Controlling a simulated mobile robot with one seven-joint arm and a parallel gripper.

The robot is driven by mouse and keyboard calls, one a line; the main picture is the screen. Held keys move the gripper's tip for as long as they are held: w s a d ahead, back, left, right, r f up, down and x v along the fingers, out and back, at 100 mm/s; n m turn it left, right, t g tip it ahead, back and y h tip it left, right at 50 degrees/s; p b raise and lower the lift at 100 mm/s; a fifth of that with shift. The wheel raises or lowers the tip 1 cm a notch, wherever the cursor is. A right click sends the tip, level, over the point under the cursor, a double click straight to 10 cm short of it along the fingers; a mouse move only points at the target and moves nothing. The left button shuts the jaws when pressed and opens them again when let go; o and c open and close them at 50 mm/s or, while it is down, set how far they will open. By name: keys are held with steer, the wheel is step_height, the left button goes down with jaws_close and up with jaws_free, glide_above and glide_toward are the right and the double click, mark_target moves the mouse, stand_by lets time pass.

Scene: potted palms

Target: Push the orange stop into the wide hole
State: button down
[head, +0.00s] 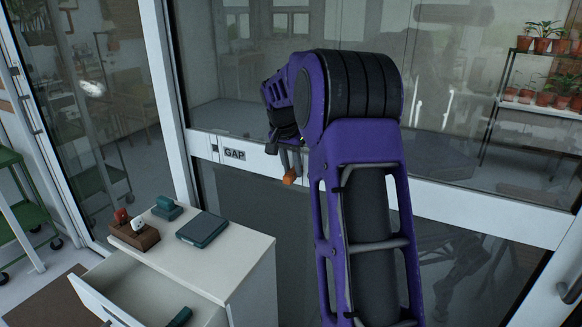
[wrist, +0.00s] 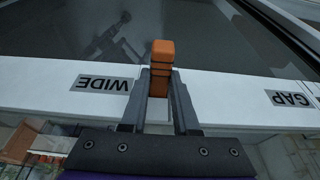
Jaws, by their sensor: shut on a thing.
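The orange stop (head: 289,177) is held between the fingertips of my gripper (head: 288,160), in front of the white rail of the glass door. In the wrist view the block-shaped stop (wrist: 162,52) sticks out past both fingers of my gripper (wrist: 159,88), which are shut on it. The WIDE label (wrist: 102,84) is on the rail (wrist: 225,97) just left of the fingers there. The GAP label (wrist: 291,98) is farther right; it also shows in the head view (head: 234,154). I see no wide hole; my gripper and the stop cover the rail beside WIDE. Contact with the rail is unclear.
A white cabinet (head: 240,262) stands at lower left with its drawer (head: 105,300) pulled out. On it are a wooden block (head: 134,236) with red and white pieces, a teal piece (head: 167,207) and a dark flat box (head: 202,229). Potted plants stand on shelves behind the glass.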

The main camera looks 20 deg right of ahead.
steer(key=shift+w+d, duration=0.6)
steer(key=shift+d, duration=0.2)
steer(key=c, duration=0.6)
jaws_free()
steer(key=shift+r, duration=0.1)
steer(key=shift+r, duration=0.1)
steer(key=v, duration=1.7)
steer(key=shift+s+a, duration=0.2)
steer(key=shift+a, duration=0.05)
